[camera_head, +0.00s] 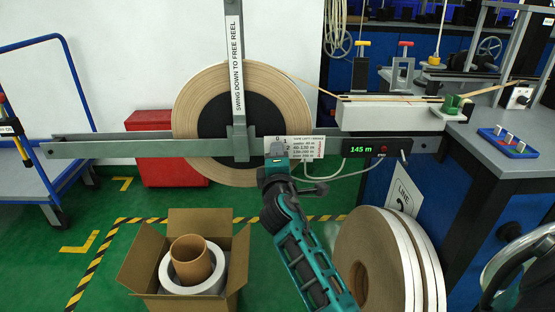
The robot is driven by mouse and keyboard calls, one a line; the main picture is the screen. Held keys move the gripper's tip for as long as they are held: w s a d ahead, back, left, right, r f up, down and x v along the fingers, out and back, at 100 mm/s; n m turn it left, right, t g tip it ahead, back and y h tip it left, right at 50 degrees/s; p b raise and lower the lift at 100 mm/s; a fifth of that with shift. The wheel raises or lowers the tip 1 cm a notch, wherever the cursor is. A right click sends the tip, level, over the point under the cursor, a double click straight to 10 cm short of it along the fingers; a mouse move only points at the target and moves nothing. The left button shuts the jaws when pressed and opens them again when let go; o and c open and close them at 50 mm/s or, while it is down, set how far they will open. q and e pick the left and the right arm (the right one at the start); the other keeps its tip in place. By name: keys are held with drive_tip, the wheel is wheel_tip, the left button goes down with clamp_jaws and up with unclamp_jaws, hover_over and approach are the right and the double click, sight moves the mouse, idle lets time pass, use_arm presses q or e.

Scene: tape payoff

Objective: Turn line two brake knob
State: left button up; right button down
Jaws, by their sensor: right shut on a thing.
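The brake knob (278,148) is a small grey part at the left edge of a white printed dial plate (305,148) on the rail, beneath the 0 mark. My right gripper (275,168), on a teal arm from below, is shut on the knob and hides most of it. Which mark the knob points at cannot be told. Behind the rail is a large tape reel (187,103) with a dark hub. A sign (404,190) reading LINE hangs to the right, its number partly cut off. My left gripper is not in view.
An upright labelled bar (236,75) crosses the reel in front. A display (372,149) reads 145 m. A cardboard box (241,262) with rolls and several more reels (365,255) stand below. A red cabinet (160,165) and blue trolley (35,170) are left.

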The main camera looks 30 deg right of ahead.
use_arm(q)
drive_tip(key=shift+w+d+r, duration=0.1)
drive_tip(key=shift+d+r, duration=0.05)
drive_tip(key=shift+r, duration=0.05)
use_arm(e)
drive_tip(key=shift+m, duration=0.5)
drive_tip(key=c, duration=0.8)
unclamp_jaws()
drive_tip(key=shift+c, duration=0.2)
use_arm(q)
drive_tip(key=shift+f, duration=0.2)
